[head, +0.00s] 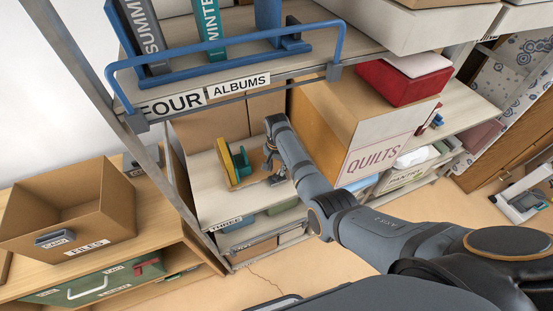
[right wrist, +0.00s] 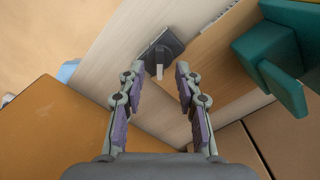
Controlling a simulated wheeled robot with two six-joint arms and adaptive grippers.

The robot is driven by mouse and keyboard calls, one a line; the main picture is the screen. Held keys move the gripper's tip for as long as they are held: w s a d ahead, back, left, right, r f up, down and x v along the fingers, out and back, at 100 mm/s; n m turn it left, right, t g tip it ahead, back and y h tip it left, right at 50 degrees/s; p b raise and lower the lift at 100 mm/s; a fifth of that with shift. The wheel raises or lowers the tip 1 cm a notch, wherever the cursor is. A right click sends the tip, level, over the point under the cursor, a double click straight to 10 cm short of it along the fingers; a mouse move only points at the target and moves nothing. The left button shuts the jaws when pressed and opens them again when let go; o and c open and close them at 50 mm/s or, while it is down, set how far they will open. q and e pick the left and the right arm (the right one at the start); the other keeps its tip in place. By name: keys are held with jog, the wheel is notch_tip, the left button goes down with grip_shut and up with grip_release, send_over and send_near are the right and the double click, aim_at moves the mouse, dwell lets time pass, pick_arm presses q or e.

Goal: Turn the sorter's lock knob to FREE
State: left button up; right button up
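The sorter shows in the head view as an upright yellow-edged wooden board (head: 223,160) with teal blocks (head: 241,163) on the shelf labelled THREE. In the right wrist view the brown board (right wrist: 218,58) and teal blocks (right wrist: 268,55) are at the right. A small dark housing with a grey lever-like knob (right wrist: 159,70) sits beside the board. My right gripper (right wrist: 160,69) is open, with its fingertips on either side of the knob in this view. Contact cannot be told. No FREE marking is readable. In the head view the right gripper (head: 270,160) is beside the sorter. My left gripper is out of view.
A large QUILTS box (head: 380,150) stands close to the right of my arm. The FOUR shelf (head: 290,66) with a blue rail (head: 230,72) lies above. Cardboard boxes (head: 208,125) stand behind. A FILES box (head: 70,215) is at the left.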

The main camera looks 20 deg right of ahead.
aim_at(277, 176)
notch_tip(277, 176, up, 8)
dwell(0.5)
